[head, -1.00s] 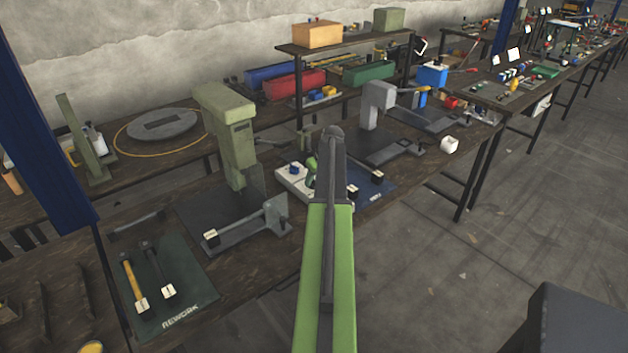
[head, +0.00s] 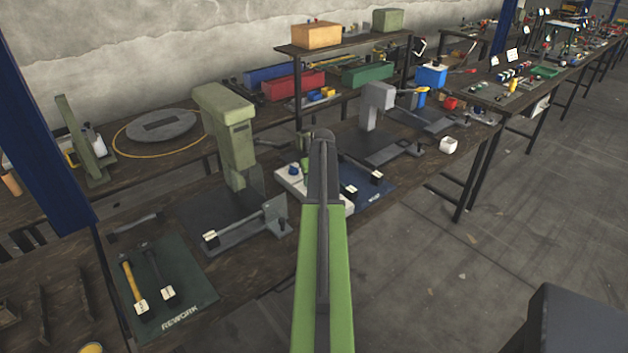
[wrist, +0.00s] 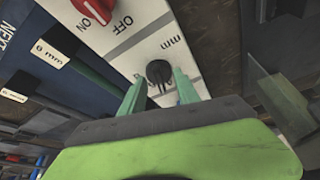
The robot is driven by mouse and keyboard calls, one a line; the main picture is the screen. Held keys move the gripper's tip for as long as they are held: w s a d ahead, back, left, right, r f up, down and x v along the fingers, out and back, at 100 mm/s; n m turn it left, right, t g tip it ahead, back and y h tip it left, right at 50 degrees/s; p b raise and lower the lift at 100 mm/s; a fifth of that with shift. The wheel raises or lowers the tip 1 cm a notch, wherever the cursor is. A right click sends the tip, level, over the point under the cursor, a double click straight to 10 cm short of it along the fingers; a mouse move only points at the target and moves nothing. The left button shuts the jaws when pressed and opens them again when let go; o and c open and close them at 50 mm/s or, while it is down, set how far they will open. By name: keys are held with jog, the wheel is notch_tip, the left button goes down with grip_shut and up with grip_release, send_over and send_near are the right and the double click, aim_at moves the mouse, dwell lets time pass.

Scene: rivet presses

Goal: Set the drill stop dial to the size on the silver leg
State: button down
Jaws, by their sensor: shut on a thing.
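The drill stop dial is a small dark round knob (wrist: 158,72) on a white panel (wrist: 125,35) in the wrist view. The panel bears "mm" lettering near the knob. My gripper (wrist: 158,88) has its two green fingers on either side of the knob and is shut on it. The head view shows part of the white panel (head: 288,182) left of my arm, which hides my fingers and the knob there. I cannot make out the dial's setting or identify a silver leg.
A red switch (wrist: 98,8) sits by "OFF" on the panel. A blue mat (wrist: 58,35) beside it holds dark-handled pieces with white mm tags (wrist: 50,54). A green press (head: 232,130) stands left of my arm.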

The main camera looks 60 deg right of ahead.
jog(key=m+g, duration=0.1)
jog(key=m, duration=0.2)
jog(key=m+h, duration=0.1)
jog(key=m, duration=0.1)
jog(key=shift+w+m+g, duration=0.1)
jog(key=shift+m+g, duration=0.3)
dwell(0.4)
jog(key=c, duration=0.9)
grip_release()
jog(key=shift+a, duration=0.1)
jog(key=p+v, duration=0.7)
jog(key=shift+a+r, duration=0.2)
